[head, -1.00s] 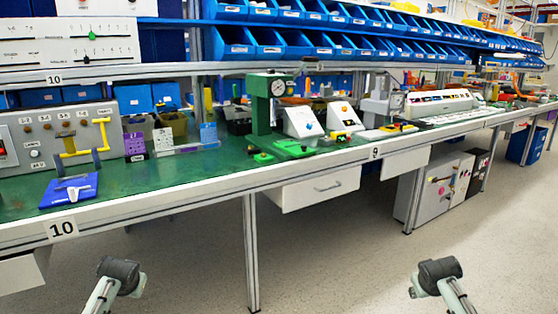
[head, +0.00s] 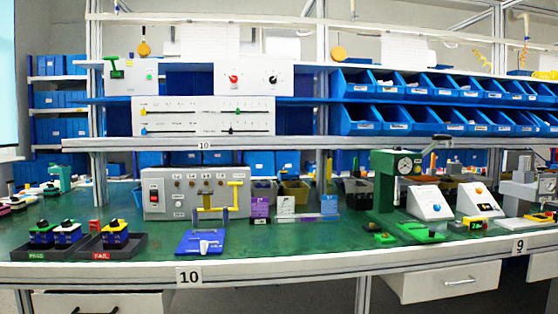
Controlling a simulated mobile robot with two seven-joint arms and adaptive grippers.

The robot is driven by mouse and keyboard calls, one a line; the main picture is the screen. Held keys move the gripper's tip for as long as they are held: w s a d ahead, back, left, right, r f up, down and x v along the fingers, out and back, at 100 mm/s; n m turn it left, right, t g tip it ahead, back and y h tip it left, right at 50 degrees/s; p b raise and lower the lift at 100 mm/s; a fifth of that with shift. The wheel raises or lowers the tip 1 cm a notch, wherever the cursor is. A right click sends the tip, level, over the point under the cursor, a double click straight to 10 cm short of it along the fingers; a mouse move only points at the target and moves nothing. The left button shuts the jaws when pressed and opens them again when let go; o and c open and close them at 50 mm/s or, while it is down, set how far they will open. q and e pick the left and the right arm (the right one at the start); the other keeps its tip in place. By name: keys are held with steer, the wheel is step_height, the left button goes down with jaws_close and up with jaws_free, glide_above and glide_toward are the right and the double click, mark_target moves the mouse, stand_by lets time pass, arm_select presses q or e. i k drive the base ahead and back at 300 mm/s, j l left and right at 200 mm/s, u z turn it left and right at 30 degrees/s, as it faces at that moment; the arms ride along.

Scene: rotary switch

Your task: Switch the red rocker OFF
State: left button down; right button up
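The red rocker (head: 154,198) sits in a dark frame on the left part of a grey control panel (head: 223,213). The panel stands upright on the green bench top, above the sign 10. The rocker is small in the head view, and I cannot tell which way it is tipped. Nothing covers it. Neither of my grippers shows in the head view.
Two dark trays (head: 120,249) with blue-and-yellow parts lie to the left. A green press (head: 388,185) stands right. The green top (head: 290,243) between is clear.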

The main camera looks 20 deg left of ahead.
mark_target(153, 198)
steer(key=i+j+u, duration=0.35)
steer(key=i+u, duration=0.35)
steer(key=i+j+u, duration=0.1)
steer(key=i+u, duration=0.25)
